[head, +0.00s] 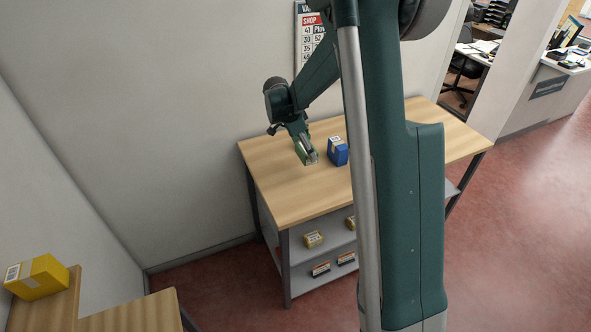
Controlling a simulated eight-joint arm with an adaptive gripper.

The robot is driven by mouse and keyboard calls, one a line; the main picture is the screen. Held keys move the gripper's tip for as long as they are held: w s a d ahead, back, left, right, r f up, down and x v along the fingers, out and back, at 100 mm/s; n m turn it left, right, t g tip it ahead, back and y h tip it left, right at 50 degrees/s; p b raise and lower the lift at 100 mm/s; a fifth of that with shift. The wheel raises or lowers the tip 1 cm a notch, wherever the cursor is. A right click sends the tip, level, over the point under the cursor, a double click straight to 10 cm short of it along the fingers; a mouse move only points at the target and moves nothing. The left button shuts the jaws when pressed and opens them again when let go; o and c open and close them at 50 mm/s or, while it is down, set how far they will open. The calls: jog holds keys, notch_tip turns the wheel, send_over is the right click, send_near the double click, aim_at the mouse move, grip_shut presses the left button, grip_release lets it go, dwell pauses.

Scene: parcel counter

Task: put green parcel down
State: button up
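The green parcel (302,156) is small in the head view, at the left part of the wooden counter (290,198). My gripper (307,150) points down at it, with its fingers around the parcel; it appears shut on it. Part of the parcel is hidden by the fingers. I cannot tell whether the parcel touches the counter top or hangs just above it. A blue parcel (338,152) with a white label stands on the counter close to the right of my gripper.
A larger yellow parcel (36,277) sits on a wooden surface (135,313) at lower left. A wall stands behind the counter. The counter's front left is clear.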

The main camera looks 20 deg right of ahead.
jog(key=w+a, duration=0.2)
jog(key=w, duration=0.3)
jog(key=shift+w+a, duration=0.25)
jog(key=shift+a, duration=0.05)
jog(key=shift+f, duration=0.1)
jog(key=shift+f, duration=3.05)
jog(key=shift+f, duration=1.85)
jog(key=shift+f, duration=0.15)
jog(key=o, duration=1)
jog(key=shift+c, duration=0.2)
